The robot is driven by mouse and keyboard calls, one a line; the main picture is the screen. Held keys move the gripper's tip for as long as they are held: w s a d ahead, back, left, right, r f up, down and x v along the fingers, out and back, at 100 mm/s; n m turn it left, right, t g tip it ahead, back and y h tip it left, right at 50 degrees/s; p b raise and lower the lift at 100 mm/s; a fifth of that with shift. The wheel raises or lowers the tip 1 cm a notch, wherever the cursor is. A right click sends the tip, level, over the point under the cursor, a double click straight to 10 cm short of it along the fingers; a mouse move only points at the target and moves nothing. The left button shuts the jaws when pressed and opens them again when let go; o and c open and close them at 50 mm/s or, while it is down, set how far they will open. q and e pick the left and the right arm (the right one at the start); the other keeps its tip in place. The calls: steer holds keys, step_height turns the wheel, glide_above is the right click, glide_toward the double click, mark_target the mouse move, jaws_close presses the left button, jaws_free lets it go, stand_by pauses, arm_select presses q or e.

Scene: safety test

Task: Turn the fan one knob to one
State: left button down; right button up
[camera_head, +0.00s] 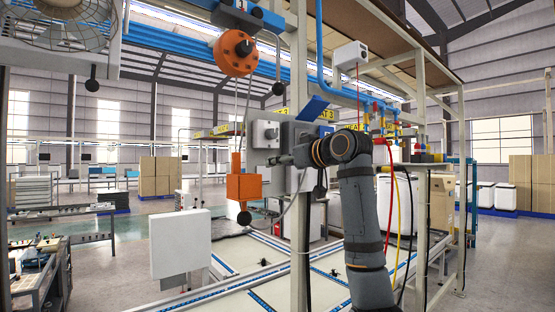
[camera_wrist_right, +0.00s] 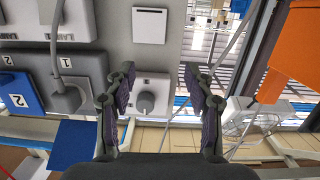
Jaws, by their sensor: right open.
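A grey round knob (camera_wrist_right: 146,102) on a small white plate (camera_wrist_right: 156,82) shows in the right wrist view, between my fingers in the picture and nearer the left one. Its dial marks are too small to read. My right gripper (camera_wrist_right: 159,72) is open and empty, facing the panel; I cannot tell whether it touches the knob. A caged fan (camera_head: 65,25) hangs at the top left. My left gripper is not in view.
Left of the knob, a grey plug sits in a socket marked 1 (camera_wrist_right: 68,62), beside a blue socket marked 2 (camera_wrist_right: 18,92). A white switch (camera_wrist_right: 149,25) is above. An orange box (camera_head: 243,188) hangs beside the panel. Coloured hoses (camera_head: 383,200) hang near my arm.

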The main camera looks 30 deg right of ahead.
steer(key=t, duration=0.2)
glide_toward(275, 133)
steer(key=s, duration=0.2)
steer(key=shift+y, duration=0.4)
steer(key=w+p, duration=0.1)
steer(key=w, duration=0.2)
steer(key=w+p, duration=0.2)
steer(key=w, duration=0.1)
steer(key=w+r+p, duration=0.1)
steer(key=w+p, duration=0.1)
steer(key=w, duration=0.1)
steer(key=shift+w+a, duration=0.2)
steer(key=shift+w, duration=0.2)
steer(key=shift+w+f, duration=0.25)
steer(key=shift+w, duration=0.25)
steer(key=shift+c, duration=0.4)
jaws_close()
